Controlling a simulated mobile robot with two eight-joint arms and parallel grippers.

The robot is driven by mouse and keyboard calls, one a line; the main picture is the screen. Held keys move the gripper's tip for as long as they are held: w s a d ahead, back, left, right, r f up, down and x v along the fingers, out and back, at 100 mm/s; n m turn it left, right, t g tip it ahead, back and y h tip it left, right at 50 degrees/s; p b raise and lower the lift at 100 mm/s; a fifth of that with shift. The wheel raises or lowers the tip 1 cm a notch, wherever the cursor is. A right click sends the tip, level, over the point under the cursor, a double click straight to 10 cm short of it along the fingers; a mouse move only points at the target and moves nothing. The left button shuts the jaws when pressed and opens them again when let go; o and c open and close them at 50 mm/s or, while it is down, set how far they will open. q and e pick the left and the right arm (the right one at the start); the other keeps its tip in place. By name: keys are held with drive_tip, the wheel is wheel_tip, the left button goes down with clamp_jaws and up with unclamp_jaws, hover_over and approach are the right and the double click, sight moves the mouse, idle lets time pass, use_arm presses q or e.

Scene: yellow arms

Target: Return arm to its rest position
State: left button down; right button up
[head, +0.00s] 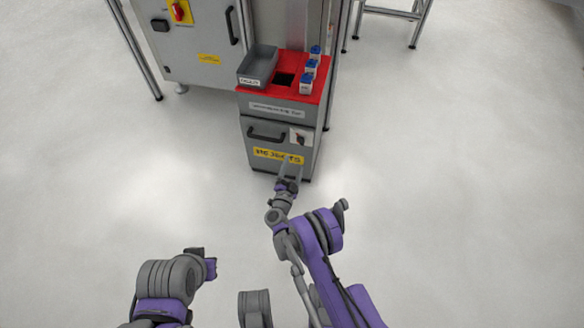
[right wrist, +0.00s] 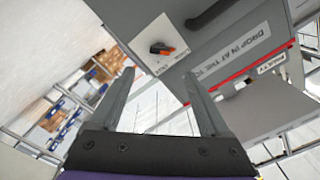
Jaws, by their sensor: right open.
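My right gripper (head: 289,166) is open and empty in front of the grey reject cabinet (head: 254,138), by its yellow "REJECTS" label. In the right wrist view the two grey fingers of this gripper (right wrist: 160,85) stand apart with nothing between them. Whether the fingertips touch the cabinet I cannot tell. My right arm (head: 318,238) is stretched forward from the bottom of the head view. Part of my left arm (head: 165,280) shows folded at the lower left, and its gripper is not visible.
A larger grey machine (head: 195,42) stands behind. A black handle (head: 266,134) and a rotary switch (head: 298,138) are on the cabinet front. Open floor lies on both sides.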

drive_tip(key=shift+w, duration=0.1)
idle(0.3)
drive_tip(key=w+r+n+y, duration=0.3)
drive_tip(key=w+r, duration=0.1)
drive_tip(key=r, duration=0.6)
drive_tip(key=s+r+n+g+y, duration=0.2)
drive_tip(key=s+r+n+y, duration=0.1)
drive_tip(key=r, duration=0.5)
drive_tip(key=s+r+n+g+y, duration=0.1)
drive_tip(key=s+r+n+y, duration=0.25)
drive_tip(key=r, duration=0.55)
drive_tip(key=s+d+f+n+g+h, duration=0.1)
drive_tip(key=s+d+g, duration=0.3)
drive_tip(key=s, duration=0.9)
drive_tip(key=s+d+n+g+h, duration=0.1)
drive_tip(key=s+d+g+h, duration=0.15)
drive_tip(key=s+d, duration=0.7)
drive_tip(key=s+d+f+n+g+h, duration=0.1)
drive_tip(key=s+g, duration=0.3)
drive_tip(key=s, duration=1.2)
use_arm(q)
wheel_tip(320, 180, up, 29)
drive_tip(key=t+p, duration=0.1)
drive_tip(key=p, duration=2.5)
drive_tip(key=shift+w, duration=0.35)
use_arm(e)
wheel_tip(320, 180, up, 29)
drive_tip(key=w+t, duration=0.1)
drive_tip(key=shift+a+t, duration=0.15)
drive_tip(key=shift+t, duration=0.2)
